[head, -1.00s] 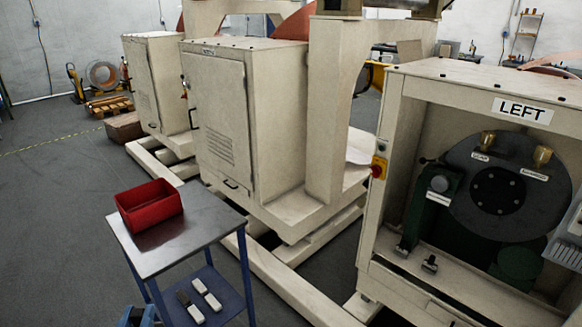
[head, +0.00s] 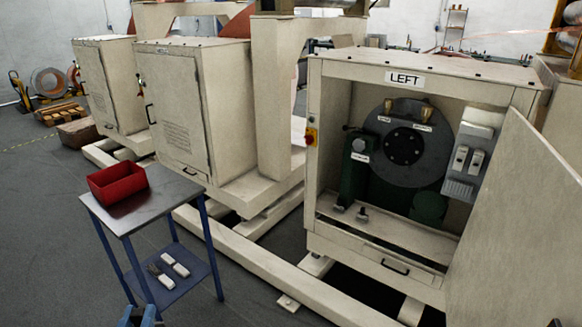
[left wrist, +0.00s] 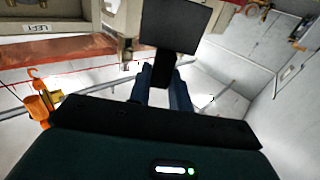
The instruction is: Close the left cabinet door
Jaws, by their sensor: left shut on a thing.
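The left cabinet (head: 425,62), a cream box with a "LEFT" label (head: 405,78), stands open right of centre in the head view. Its cream door (head: 522,225) is swung wide open at the right, its lower part cut off by the frame. My left gripper (head: 138,315) shows only as a blue tip at the bottom edge, well apart from the door. In the left wrist view its blue fingers (left wrist: 163,85) are shut on a dark, flat-ended thing (left wrist: 175,25) I cannot identify. The label (left wrist: 36,27) shows upside down there. My right gripper is not clearly visible.
A blue-legged table (head: 150,215) with a red bin (head: 118,182) stands at left. Dark machinery (head: 405,145) and a grey switch box (head: 475,155) fill the cabinet. A closed cabinet (head: 175,110) stands to its left. A cream floor rail (head: 270,285) runs before the cabinets.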

